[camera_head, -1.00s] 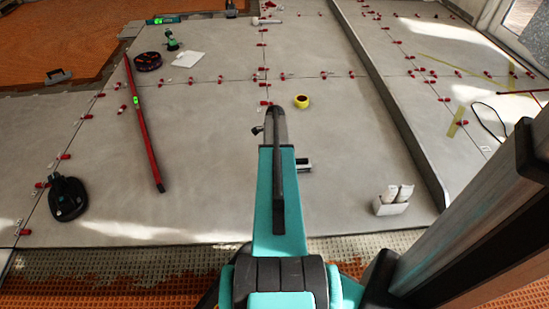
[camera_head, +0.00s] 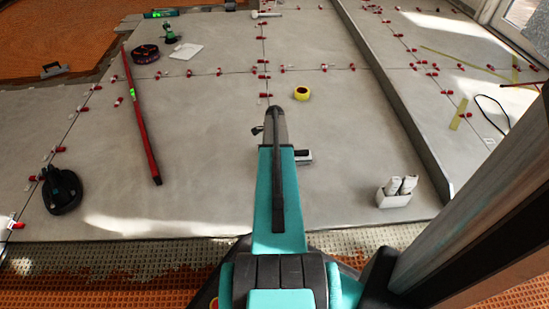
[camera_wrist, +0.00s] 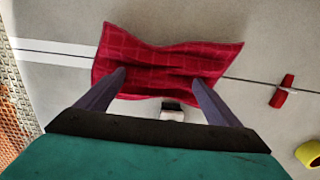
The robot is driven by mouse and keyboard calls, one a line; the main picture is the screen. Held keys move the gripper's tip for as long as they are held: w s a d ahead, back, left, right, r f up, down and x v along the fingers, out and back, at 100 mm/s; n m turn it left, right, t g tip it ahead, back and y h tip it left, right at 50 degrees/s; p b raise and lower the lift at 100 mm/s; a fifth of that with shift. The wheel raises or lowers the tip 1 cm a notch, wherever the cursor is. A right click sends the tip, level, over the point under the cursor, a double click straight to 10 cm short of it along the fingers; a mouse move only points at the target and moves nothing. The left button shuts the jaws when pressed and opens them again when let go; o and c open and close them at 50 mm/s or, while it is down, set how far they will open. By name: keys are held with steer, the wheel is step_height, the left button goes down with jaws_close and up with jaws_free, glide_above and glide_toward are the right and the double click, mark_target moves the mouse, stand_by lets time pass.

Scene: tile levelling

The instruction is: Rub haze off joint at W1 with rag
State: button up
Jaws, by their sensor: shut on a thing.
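In the wrist view a dark red rag (camera_wrist: 165,60) with a quilted pattern lies creased below my gripper (camera_wrist: 158,80). The gripper's two fingers press at the rag's near side, and I take it as shut on the rag. The rag lies across a thin dark joint (camera_wrist: 250,81) between grey tiles and covers part of it. A whitish band (camera_wrist: 55,50) runs along the same line to the left of the rag. In the head view my arm hides the gripper and the rag. I cannot make out a W1 mark.
A small black-and-white block (camera_wrist: 172,112) sits close to the rag. Yellow tape (camera_head: 302,93), a red level (camera_head: 142,115), a black suction cup (camera_head: 62,190), a white box (camera_head: 394,192) and several red clips stand around on the tiles. A raised edge (camera_head: 400,110) runs along the right.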

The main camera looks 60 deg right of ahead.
step_height(320, 180, up, 7)
steer(key=p, duration=0.4)
steer(key=shift+w+r+p, duration=0.1)
steer(key=shift+p, duration=0.3)
steer(key=w+a+r+n+b, duration=0.1)
steer(key=w+a+r+n, duration=0.75)
steer(key=w+a, duration=0.3)
steer(key=w+a+r+n+b, duration=0.2)
steer(key=w+a+r+n, duration=0.6)
steer(key=w+a+r, duration=0.3)
steer(key=w+a+r+n, duration=0.1)
steer(key=a+r+n, duration=0.4)
steer(key=a, duration=0.7)
steer(key=w+a+r+n+b, duration=0.1)
steer(key=a+r+n, duration=0.5)
steer(key=a, duration=0.6)
steer(key=w+a+r+n, duration=0.1)
steer(key=a+r+n, duration=0.4)
steer(key=a, duration=0.7)
steer(key=shift+a+r+n+b, duration=0.4)
steer(key=shift+n, duration=0.65)
steer(key=shift+d, duration=0.1)
